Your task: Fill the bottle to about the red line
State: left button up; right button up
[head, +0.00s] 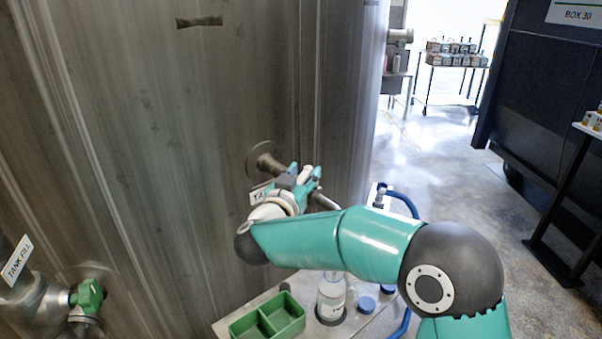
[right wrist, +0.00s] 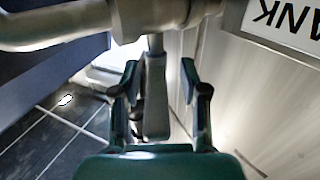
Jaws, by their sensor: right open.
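The bottle (head: 331,298) stands upright on a small shelf below the tank tap, partly hidden by my right arm. Its white label shows; I cannot make out the red line or any liquid level. The tap (head: 268,163) sticks out of the tank wall, with its spout (head: 325,202) to the right of my gripper. My right gripper (head: 306,172) is at the tap. In the right wrist view my right gripper (right wrist: 159,72) is open, its fingers on either side of a grey tap lever (right wrist: 156,105). Contact cannot be told. My left gripper is not in view.
A blue hose (head: 409,205) curves behind my arm. A green-handled valve (head: 88,295) is at the lower left.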

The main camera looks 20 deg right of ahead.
jog(key=v, duration=1.1)
jog(key=shift+s+a, duration=0.1)
jog(key=shift+s, duration=0.05)
